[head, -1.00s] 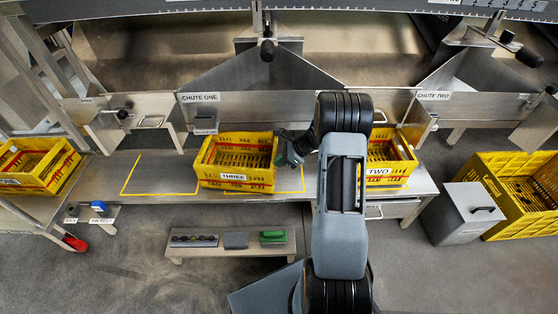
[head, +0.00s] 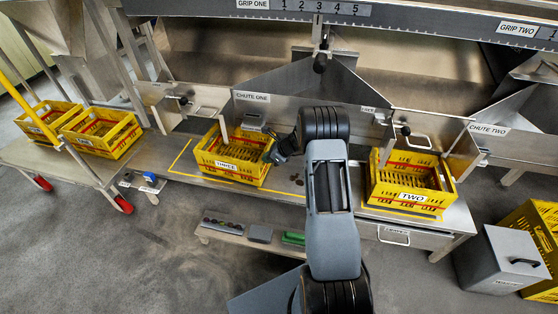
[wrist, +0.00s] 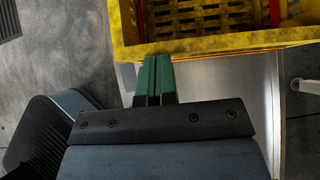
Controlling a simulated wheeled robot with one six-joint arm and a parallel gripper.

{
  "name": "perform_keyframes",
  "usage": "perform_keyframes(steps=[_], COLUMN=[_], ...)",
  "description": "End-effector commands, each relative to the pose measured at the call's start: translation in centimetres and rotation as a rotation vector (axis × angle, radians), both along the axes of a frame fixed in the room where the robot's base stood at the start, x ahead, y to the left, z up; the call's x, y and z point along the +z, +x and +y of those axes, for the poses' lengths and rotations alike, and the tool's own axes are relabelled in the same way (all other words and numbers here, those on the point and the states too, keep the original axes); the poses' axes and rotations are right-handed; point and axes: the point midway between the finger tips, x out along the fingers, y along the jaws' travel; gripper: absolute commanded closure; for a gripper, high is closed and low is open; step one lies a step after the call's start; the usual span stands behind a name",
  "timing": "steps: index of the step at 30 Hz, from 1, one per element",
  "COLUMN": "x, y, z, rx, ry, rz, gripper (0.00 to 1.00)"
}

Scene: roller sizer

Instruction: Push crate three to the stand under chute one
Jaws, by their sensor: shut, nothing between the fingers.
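Crate three (head: 228,166), a yellow crate labelled THREE, stands upright on the metal bench below the CHUTE ONE label (head: 252,97). My gripper (head: 269,152) is at the crate's right side, shut and empty. In the wrist view its green fingertips (wrist: 153,60) are together against or very close to the yellow crate wall (wrist: 215,42); exact contact is hard to tell.
Crate TWO (head: 410,188) stands further right on the bench. Two yellow crates (head: 100,133) sit on a cart at left. A low shelf (head: 225,232) with small items is in front. A grey bin (head: 500,260) stands at right.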

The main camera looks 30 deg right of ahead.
Motion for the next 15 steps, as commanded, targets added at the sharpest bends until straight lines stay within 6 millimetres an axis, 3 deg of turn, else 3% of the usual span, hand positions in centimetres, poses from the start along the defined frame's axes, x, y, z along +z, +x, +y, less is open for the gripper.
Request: perform_keyframes(steps=[9, 15], x=[0.0, -0.1], y=[6.2, 9.2], z=[7.4, 10.7], rx=[0.009, 0.006], ry=[0.0, -0.001], rz=[-0.001, 0.001], gripper=[1.0, 1.0])
